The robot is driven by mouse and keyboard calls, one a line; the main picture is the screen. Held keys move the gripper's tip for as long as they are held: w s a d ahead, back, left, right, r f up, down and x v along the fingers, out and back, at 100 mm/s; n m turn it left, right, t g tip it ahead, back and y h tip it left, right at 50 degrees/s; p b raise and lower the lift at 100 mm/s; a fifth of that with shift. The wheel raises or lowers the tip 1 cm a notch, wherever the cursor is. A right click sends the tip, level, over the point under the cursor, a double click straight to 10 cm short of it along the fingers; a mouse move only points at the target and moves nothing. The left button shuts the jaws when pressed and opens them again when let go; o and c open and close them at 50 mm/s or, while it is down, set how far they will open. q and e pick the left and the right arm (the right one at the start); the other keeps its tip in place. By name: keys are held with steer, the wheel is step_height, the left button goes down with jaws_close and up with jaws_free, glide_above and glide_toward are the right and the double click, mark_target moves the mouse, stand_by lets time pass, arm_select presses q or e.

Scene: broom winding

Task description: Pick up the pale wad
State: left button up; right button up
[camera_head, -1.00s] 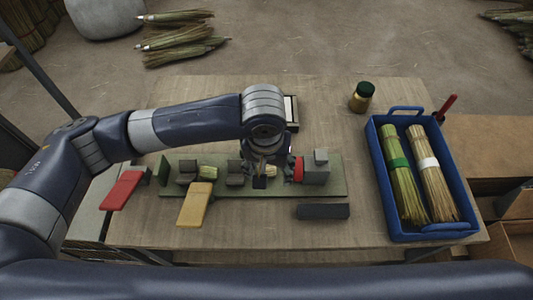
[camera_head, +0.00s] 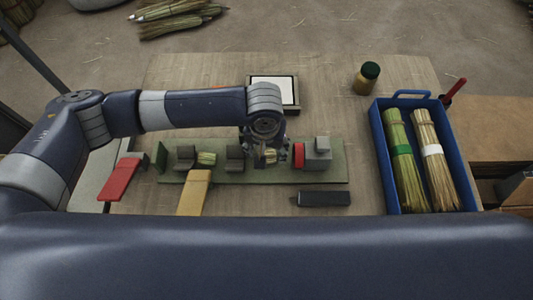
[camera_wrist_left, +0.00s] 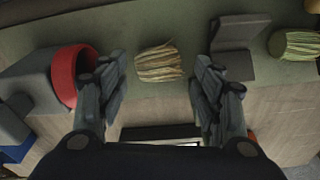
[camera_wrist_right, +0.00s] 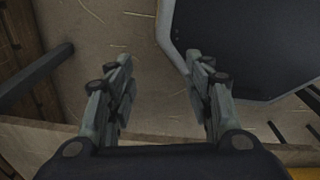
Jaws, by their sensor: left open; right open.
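The pale wad (camera_wrist_left: 160,63) is a small bundle of straw-coloured strands lying on the green board (camera_wrist_left: 180,20). In the left wrist view it lies between and just beyond my left gripper's fingertips (camera_wrist_left: 162,84), with gaps on both sides. In the head view the pale wad (camera_head: 271,156) is partly hidden by my left gripper (camera_head: 260,157), which is open right over it. A greener wad (camera_head: 206,158) sits further left on the board, between two grey blocks. My right gripper (camera_wrist_right: 160,66) is open and empty, away from the board.
A red ring on a grey block (camera_wrist_left: 73,72) stands close beside my left gripper. A grey bracket (camera_wrist_left: 236,40) is on the other side. A blue crate (camera_head: 463,168) with two brooms, a jar (camera_head: 367,78) and a dark bar (camera_head: 325,198) are on the table.

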mark_target(266, 154)
arm_select(q)
steer(key=shift+w+f, duration=0.1)
steer(key=shift+f, duration=1.4)
steer(key=c, duration=0.9)
steer(key=shift+r, duration=0.15)
